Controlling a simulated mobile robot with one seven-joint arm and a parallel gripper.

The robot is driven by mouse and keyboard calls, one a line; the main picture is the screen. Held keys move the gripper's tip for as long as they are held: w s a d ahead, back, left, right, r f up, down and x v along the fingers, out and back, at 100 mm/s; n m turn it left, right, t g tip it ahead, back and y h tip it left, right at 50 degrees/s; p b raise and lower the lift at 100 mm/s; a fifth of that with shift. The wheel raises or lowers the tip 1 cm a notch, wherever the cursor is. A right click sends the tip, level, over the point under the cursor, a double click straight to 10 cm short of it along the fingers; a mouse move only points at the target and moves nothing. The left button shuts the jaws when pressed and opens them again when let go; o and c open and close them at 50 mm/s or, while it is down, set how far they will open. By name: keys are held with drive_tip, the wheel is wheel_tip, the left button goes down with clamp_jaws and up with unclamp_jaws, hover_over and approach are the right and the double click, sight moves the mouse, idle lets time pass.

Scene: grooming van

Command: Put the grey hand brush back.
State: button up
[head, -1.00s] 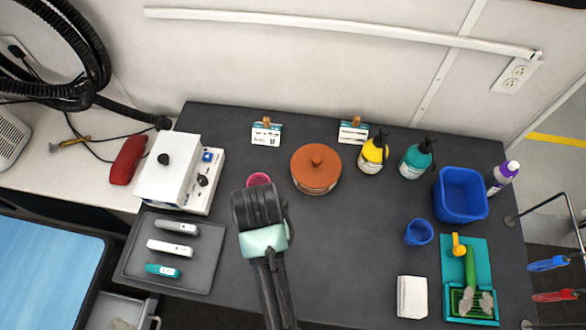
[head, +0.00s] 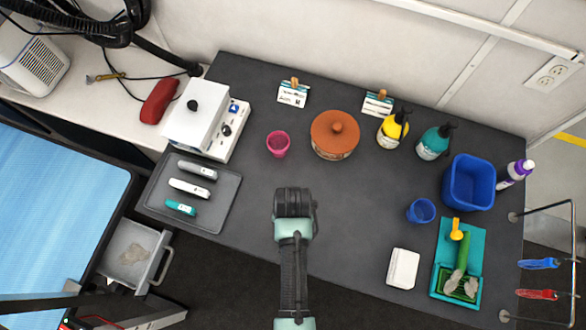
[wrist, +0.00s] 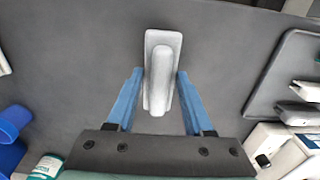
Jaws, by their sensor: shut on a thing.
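The grey hand brush (wrist: 162,70) shows in the wrist view as a pale grey piece with a rounded grip on a flat, longer body. It lies between the two blue fingers of my gripper (wrist: 155,78), which is shut on it. The dark worktop is below it. In the head view my gripper (head: 294,205) is over the front middle part of the dark worktop (head: 350,225), and my arm hides the brush and fingers there.
A grey tray (head: 225,208) with three clippers is at left, above an open drawer (head: 122,268). A pink cup (head: 278,144) and a terracotta pot (head: 334,134) stand behind my gripper.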

drive_tip(key=shift+f, duration=0.15)
drive_tip(key=o, duration=1.2)
